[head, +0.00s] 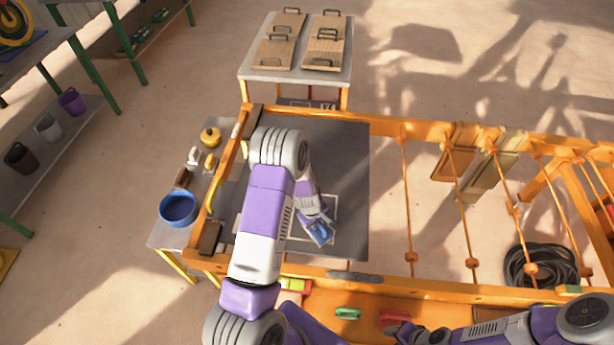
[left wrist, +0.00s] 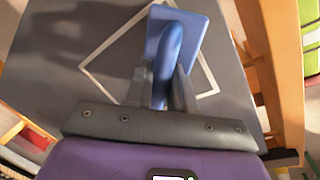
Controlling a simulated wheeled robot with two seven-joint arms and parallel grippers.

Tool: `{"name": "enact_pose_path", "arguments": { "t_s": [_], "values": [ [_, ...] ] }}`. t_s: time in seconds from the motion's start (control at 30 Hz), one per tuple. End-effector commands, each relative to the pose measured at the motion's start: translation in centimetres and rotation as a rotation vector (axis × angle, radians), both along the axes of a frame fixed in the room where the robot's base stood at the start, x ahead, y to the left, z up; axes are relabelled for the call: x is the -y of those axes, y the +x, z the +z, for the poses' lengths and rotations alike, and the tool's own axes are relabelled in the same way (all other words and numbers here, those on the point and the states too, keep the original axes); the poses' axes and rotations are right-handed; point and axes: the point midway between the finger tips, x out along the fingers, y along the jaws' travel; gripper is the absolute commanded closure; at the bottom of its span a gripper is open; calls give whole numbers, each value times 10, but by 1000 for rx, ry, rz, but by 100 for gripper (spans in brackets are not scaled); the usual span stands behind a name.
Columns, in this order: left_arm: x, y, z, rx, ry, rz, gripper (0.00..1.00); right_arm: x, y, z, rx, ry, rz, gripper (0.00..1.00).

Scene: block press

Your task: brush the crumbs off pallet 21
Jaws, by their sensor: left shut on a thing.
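My left gripper (head: 318,218) is shut on a blue brush-like tool (head: 321,233) above the dark grey board (head: 345,165). In the left wrist view the tool's rounded blue handle (left wrist: 168,75) stands between the fingers, with a flat blue plate (left wrist: 190,22) beyond it. A white square outline (left wrist: 103,62) is drawn on the board under the tool. Whether the tool touches the board I cannot tell. Several wooden pallets with dark handles (head: 325,47) lie on a back table; no number 21 is readable. No crumbs can be made out.
An orange frame (head: 385,122) with ropes borders the board. A side table at left holds a blue bowl (head: 178,210) and a yellow pot (head: 210,137). A black cable coil (head: 541,266) lies at right. The back table (head: 255,75) stands beyond the frame.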

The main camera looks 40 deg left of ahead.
Motion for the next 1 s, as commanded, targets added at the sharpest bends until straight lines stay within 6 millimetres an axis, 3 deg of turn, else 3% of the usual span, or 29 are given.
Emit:
{"name": "enact_pose_path", "arguments": {
  "t_s": [0.17, 0.23, 0.7, 1.0],
  "values": [
    [5, -3, 6, -2, 0, 0, 100, 0, 0, 8, -1, 0, 0, 57],
    [5, -1, 27, 4, 0, -1, 100, 0, 0, 14, 0, 0, 0, 57],
    [5, -2, 67, 1, 0, 0, 100, 0, 0, 46, 0, 0, 0, 57],
    [5, -2, 82, 0, 0, 0, 100, 0, 0, 57, 0, 0, 0, 57]
  ]
}}
